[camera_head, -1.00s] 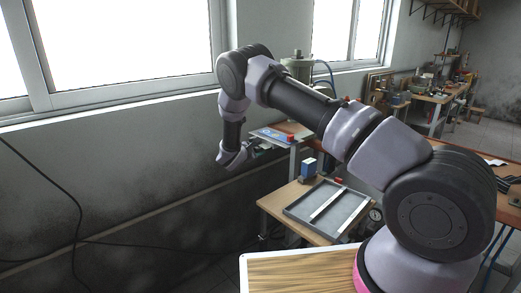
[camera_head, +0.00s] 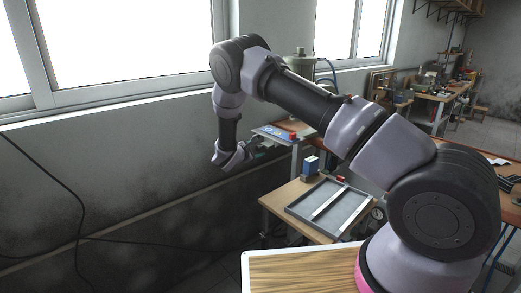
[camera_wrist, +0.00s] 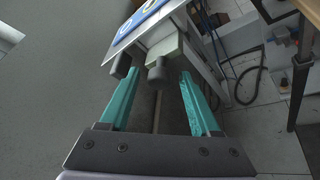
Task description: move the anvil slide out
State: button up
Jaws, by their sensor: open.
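My gripper (camera_wrist: 157,78) is open, with its two teal fingers apart. In the wrist view, a grey block (camera_wrist: 182,48) on the near edge of a machine carries a dark knob (camera_wrist: 157,70), which lies between or just beyond the fingertips. A second dark stub (camera_wrist: 121,66) sits beside it, near the left fingertip. I cannot tell which of these parts is the anvil slide. I cannot tell whether a finger touches either knob. In the head view, my gripper (camera_head: 259,150) is small and partly hidden, close to the machine's left edge.
The machine has a pale top with a blue panel (camera_head: 273,131) and a red block (camera_head: 293,135). The wall (camera_head: 110,170) is close on the left.

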jog(key=v, duration=0.7)
jog(key=s+d+r+m+g, duration=0.4)
jog(key=s+d+r+m, duration=0.25)
jog(key=d+r, duration=0.4)
jog(key=s+d+r+m+g, duration=0.5)
jog(key=s+d+r+m, duration=0.15)
jog(key=d+r, duration=0.35)
jog(key=s+r+m+t+y, duration=0.2)
jog(key=s+r+m+y, duration=0.3)
jog(key=s, duration=0.8)
jog(key=s+r+m+t+y, duration=0.1)
jog(key=s+r+m+y, duration=0.4)
jog(key=s+r, duration=0.5)
jog(key=s+m, duration=0.1)
jog(key=s, duration=0.2)
jog(key=shift+r+t, duration=0.3)
jog(key=shift+t, duration=0.1)
